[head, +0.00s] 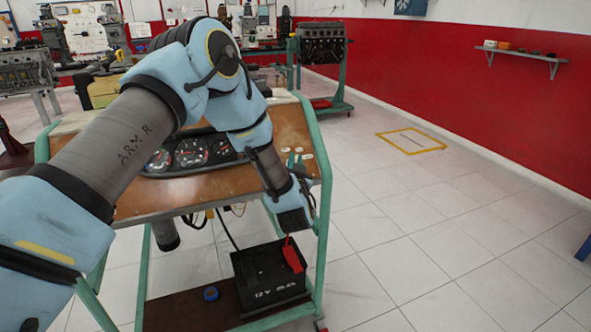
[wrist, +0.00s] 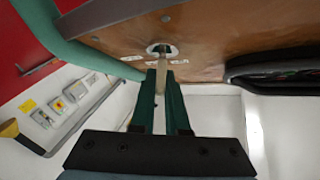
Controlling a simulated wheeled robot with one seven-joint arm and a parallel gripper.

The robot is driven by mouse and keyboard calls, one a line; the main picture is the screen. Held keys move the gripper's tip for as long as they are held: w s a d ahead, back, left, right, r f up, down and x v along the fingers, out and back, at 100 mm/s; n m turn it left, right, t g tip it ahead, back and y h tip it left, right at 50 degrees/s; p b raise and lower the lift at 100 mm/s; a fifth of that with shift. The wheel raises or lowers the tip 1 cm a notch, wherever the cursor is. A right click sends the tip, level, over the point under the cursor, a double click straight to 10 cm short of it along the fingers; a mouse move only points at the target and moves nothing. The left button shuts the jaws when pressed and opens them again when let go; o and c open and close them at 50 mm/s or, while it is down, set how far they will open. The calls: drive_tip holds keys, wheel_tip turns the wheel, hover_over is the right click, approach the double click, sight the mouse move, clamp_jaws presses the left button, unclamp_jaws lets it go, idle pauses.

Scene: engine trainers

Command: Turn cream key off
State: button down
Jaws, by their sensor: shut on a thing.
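The cream key (wrist: 161,75) sits in a round switch (wrist: 160,49) on the brown wooden panel in the wrist view. My gripper (wrist: 162,82) has its two green fingers closed on the key's outer end. In the head view my gripper (head: 295,160) is at the right side of the panel (head: 210,188), near several small pale labels. The key itself is hidden there by my wrist and fingers. Pale labels also lie around the switch in the wrist view, but their text is too small to read.
A gauge cluster (head: 190,153) is left of my gripper on the panel. The green frame (head: 325,190) runs close along the panel's right edge. A black battery (head: 268,278) with a red clamp stands below.

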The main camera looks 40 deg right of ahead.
drive_tip(key=n+t+y+b, duration=0.1)
drive_tip(key=n+b, duration=0.1)
drive_tip(key=n+t+y+b, duration=0.1)
drive_tip(key=n+b, duration=0.1)
drive_tip(key=b, duration=0.1)
drive_tip(key=shift+f+n+t, duration=0.3)
drive_tip(key=shift+f+t, duration=0.05)
drive_tip(key=shift+t, duration=0.05)
drive_tip(key=n+y+b, duration=0.1)
drive_tip(key=n+t+y+b, duration=0.1)
drive_tip(key=n+y+b, duration=0.1)
drive_tip(key=n, duration=0.1)
drive_tip(key=shift+r+t+y, duration=0.25)
drive_tip(key=shift+t+y, duration=0.05)
drive_tip(key=shift+t, duration=0.1)
drive_tip(key=shift+a+r+b, duration=0.1)
drive_tip(key=shift+b, duration=0.2)
drive_tip(key=c, duration=0.9)
unclamp_jaws()
drive_tip(key=b+v, duration=0.2)
drive_tip(key=v, duration=0.8)
drive_tip(key=shift+s+a, duration=0.1)
drive_tip(key=shift+s, duration=0.25)
